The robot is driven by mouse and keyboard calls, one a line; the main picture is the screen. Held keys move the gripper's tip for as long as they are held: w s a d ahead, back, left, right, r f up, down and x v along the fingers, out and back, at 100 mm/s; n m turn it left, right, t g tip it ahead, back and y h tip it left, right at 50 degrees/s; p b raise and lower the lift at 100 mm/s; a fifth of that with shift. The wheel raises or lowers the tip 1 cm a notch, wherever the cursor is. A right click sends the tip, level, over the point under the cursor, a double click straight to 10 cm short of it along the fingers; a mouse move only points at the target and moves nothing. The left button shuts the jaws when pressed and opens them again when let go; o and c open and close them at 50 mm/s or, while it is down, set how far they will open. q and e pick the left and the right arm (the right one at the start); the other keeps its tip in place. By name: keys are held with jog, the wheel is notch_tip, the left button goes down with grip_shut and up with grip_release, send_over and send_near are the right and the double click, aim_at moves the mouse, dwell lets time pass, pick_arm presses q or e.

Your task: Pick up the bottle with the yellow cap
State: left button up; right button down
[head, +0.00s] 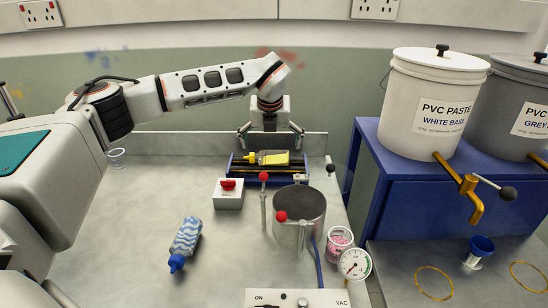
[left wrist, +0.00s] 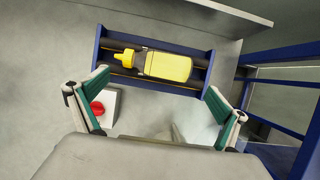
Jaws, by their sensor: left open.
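The bottle with the yellow cap (head: 272,158) lies on its side in a blue roller cradle (head: 236,173) at the back of the bench. It also shows in the left wrist view (left wrist: 168,66), with its yellow nozzle cap pointing left. My left gripper (head: 270,134) is open and empty above and behind the cradle in the head view. In the left wrist view its two fingers (left wrist: 160,100) are spread wide, with the bottle beyond the tips and apart from them. My right gripper does not show.
A white box with a red switch (head: 229,195) sits just in front of the cradle. A metal pot (head: 299,215) with red-knobbed levers stands to the right. A blue-and-white bottle (head: 185,242) lies on the bench. PVC paste buckets (head: 433,100) stand on a blue cabinet (head: 400,170).

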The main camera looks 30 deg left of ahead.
aim_at(270, 153)
pick_arm(q)
jog(key=x, duration=0.5)
jog(key=shift+w+a+f, duration=0.2)
jog(key=shift+w+a, duration=0.05)
jog(key=shift+a, duration=0.1)
jog(key=shift+r, duration=0.1)
jog(key=c, duration=1)
